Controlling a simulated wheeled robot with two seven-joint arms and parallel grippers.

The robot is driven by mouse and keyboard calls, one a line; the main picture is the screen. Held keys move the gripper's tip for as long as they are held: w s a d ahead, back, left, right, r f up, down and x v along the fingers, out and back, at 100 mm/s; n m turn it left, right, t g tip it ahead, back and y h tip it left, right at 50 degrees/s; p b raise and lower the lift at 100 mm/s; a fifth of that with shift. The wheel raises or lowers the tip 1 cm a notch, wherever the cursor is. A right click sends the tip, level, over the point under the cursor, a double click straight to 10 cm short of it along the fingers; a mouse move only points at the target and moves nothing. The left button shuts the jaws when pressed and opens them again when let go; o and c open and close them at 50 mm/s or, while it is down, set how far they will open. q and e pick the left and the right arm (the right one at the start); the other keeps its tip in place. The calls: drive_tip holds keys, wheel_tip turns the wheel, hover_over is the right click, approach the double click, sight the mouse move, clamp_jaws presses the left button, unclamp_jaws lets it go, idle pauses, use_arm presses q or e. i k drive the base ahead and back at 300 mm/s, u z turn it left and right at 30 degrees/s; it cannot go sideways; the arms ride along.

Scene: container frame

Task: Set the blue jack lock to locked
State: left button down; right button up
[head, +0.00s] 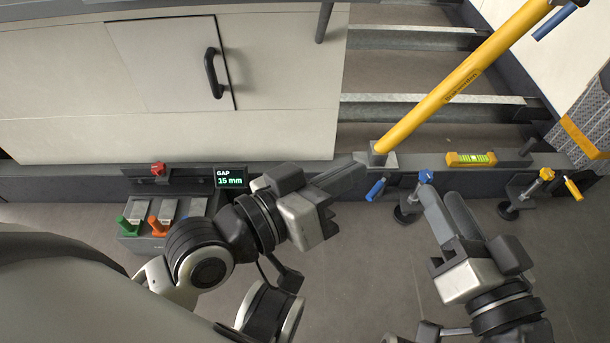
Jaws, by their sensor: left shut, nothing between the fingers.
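The blue jack has a blue knob (426,176) on top and a small blue lever (375,189) to its left, which slants down to the left.
A yellow jack (547,175) with a yellow lever (573,189) stands at the right. A yellow spirit level (470,159) lies on the frame edge. A yellow brace (450,85) rises diagonally. A display (231,177) reads GAP 15 mm. Green and orange levers (154,222) sit at the left.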

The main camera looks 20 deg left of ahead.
sight(386, 177)
drive_tip(key=u, duration=1.45)
drive_tip(key=k, duration=0.75)
drive_tip(key=z, duration=1.2)
drive_tip(key=i, duration=0.45)
